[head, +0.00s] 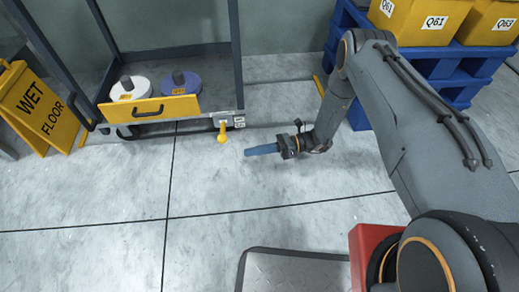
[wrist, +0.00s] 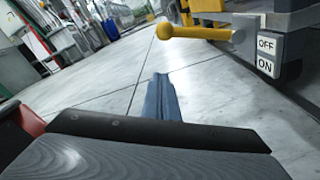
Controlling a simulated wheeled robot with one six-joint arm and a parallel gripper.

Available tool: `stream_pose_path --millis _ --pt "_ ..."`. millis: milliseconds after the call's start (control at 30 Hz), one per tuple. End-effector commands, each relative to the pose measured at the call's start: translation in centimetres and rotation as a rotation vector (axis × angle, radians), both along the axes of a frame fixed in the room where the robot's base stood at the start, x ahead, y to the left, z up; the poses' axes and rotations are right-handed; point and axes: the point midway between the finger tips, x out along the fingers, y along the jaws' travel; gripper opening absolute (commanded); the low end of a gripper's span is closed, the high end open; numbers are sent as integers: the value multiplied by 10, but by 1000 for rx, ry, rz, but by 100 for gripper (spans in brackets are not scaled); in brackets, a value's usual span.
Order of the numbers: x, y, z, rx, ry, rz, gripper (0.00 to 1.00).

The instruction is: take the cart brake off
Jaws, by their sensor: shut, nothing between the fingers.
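The cart (head: 240,60) has a dark frame and stands at the upper left in the head view. Its brake lever (head: 222,132) is yellow with a round knob and sticks out from the cart's lower right corner. In the wrist view the lever (wrist: 200,33) lies about level, knob to the left. Beside its pivot are an OFF label (wrist: 266,44) above and an ON label (wrist: 265,66) below. My gripper (head: 249,152) has blue fingers, shut and empty. Its tips (wrist: 160,78) are below the lever in the wrist view, apart from it.
A yellow drawer (head: 180,107) with two spools is on the cart. A wet floor sign (head: 40,108) stands left of it. A blue pallet (head: 455,75) with yellow bins (head: 425,22) is at the upper right. The floor around my gripper is clear.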

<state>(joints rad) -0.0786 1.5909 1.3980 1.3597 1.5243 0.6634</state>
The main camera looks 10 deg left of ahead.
Motion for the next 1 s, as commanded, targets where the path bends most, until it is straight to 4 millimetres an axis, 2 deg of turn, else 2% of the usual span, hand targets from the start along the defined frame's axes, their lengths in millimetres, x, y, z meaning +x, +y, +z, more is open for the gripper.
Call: stream_pose_path --millis 100,267,400,600,1000 --pt "-7 24 -4 1 -1 3 0" --pt "-14 53 -5 -1 -1 2 0" --pt "-5 58 13 0 -3 1 0" --pt "0 65 26 0 -1 0 0" --pt "1 65 29 0 0 -1 0"
